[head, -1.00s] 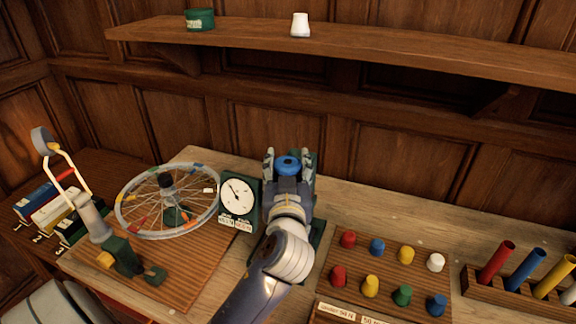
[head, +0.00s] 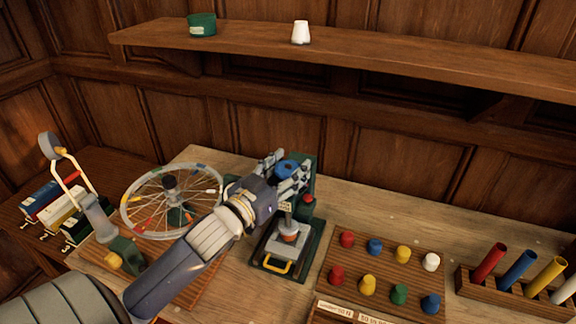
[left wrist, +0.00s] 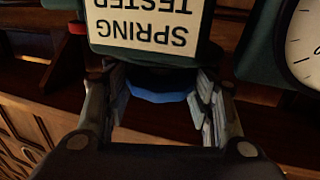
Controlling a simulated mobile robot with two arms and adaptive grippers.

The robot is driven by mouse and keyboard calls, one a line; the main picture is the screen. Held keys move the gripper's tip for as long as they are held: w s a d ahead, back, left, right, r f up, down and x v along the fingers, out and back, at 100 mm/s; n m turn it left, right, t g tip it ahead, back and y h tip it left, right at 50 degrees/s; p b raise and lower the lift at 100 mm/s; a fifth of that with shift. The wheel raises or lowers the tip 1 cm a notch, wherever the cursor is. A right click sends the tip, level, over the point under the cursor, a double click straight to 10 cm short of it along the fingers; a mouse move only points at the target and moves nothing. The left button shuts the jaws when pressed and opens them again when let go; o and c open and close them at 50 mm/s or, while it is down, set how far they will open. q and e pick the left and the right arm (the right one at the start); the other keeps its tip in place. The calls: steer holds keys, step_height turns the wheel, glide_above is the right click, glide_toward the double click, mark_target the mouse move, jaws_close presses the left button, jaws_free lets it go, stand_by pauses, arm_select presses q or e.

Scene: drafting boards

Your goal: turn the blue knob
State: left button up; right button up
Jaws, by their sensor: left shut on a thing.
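The blue knob (head: 286,170) is at the top of the green spring tester (head: 308,240). My left gripper (head: 291,172) reaches it from the left and is shut on it. In the left wrist view the blue knob (left wrist: 160,92) shows between the two fingers, below an upside-down "SPRING TESTER" plate (left wrist: 145,25). The tester's base, with a yellow handle (head: 275,266) and a grey platform, is visible in front. My left arm hides the dial in the head view; part of the dial (left wrist: 306,42) shows in the left wrist view. My right gripper is not in view.
A spoked wheel (head: 128,222) stands left of the tester, partly behind my arm. A board of coloured pegs (head: 355,257) and a rack of coloured tubes (head: 474,286) are to the right. A wooden shelf (head: 400,68) runs above. Bare bench lies behind the pegs.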

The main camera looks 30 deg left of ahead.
mark_target(280, 176)
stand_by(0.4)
arm_select(q)
steer(key=o, duration=1.1)
steer(key=shift+c, duration=0.2)
steer(key=shift+s+a, duration=0.1)
steer(key=shift+s, duration=3.65)
steer(key=shift+f, duration=0.1)
